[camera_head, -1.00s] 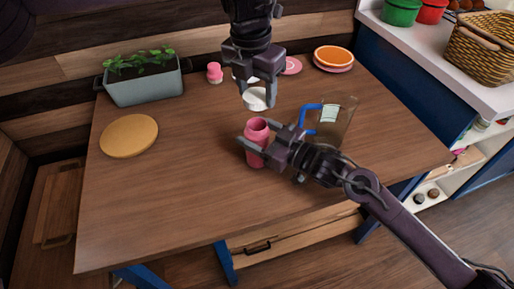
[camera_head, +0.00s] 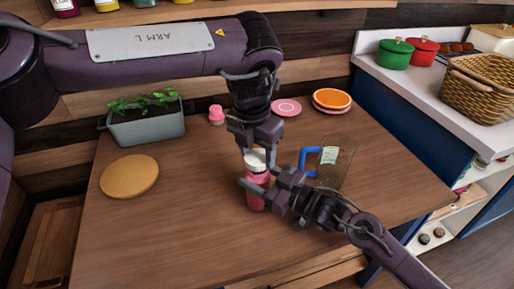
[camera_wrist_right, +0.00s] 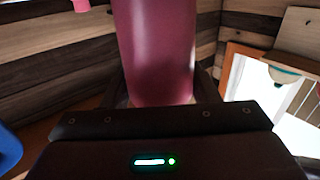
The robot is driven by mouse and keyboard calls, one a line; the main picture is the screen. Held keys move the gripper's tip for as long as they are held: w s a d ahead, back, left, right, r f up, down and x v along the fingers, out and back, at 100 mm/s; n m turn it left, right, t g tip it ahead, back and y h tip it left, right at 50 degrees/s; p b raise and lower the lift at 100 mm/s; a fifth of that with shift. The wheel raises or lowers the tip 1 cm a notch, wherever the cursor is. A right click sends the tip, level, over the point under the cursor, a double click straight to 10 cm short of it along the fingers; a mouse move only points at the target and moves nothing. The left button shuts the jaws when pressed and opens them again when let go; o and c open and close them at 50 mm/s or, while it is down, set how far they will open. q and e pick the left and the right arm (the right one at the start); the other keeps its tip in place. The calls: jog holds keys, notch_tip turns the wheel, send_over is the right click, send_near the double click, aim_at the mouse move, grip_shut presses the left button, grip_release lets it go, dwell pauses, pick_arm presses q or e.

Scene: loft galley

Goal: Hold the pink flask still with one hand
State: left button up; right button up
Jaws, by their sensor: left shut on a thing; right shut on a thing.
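The pink flask (camera_head: 257,198) stands upright on the wooden table. My right gripper (camera_head: 258,186) is shut around its body from the right. In the right wrist view the flask (camera_wrist_right: 154,50) fills the space between the fingers, its top out of frame. My left gripper (camera_head: 257,152) points down over the flask, shut on a white lid (camera_head: 257,163). The lid is in line with the flask's mouth; I cannot tell whether it is seated or just above. The mouth itself is hidden.
A round wooden board (camera_head: 130,177), a grey planter (camera_head: 148,128), a small pink bottle (camera_head: 216,116), a pink plate (camera_head: 286,107) and an orange-topped dish (camera_head: 332,99) are farther off. The table's left front is clear.

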aim_at(257, 156)
dwell(0.4)
pick_arm(q)
jog(key=shift+f, duration=0.85)
jog(key=shift+f, duration=0.55)
pick_arm(e)
grip_shut()
pick_arm(q)
jog(key=m, duration=0.5)
jog(key=shift+g, duration=0.3)
jog(key=m, duration=0.6)
jog(key=shift+w+m+g+h, duration=0.15)
jog(key=shift+m+g+h, duration=0.15)
jog(key=m, duration=0.4)
jog(key=shift+g, duration=0.3)
jog(key=m, duration=0.5)
jog(key=shift+f+m, duration=0.1)
jog(key=shift+m, duration=0.3)
jog(key=o, duration=1)
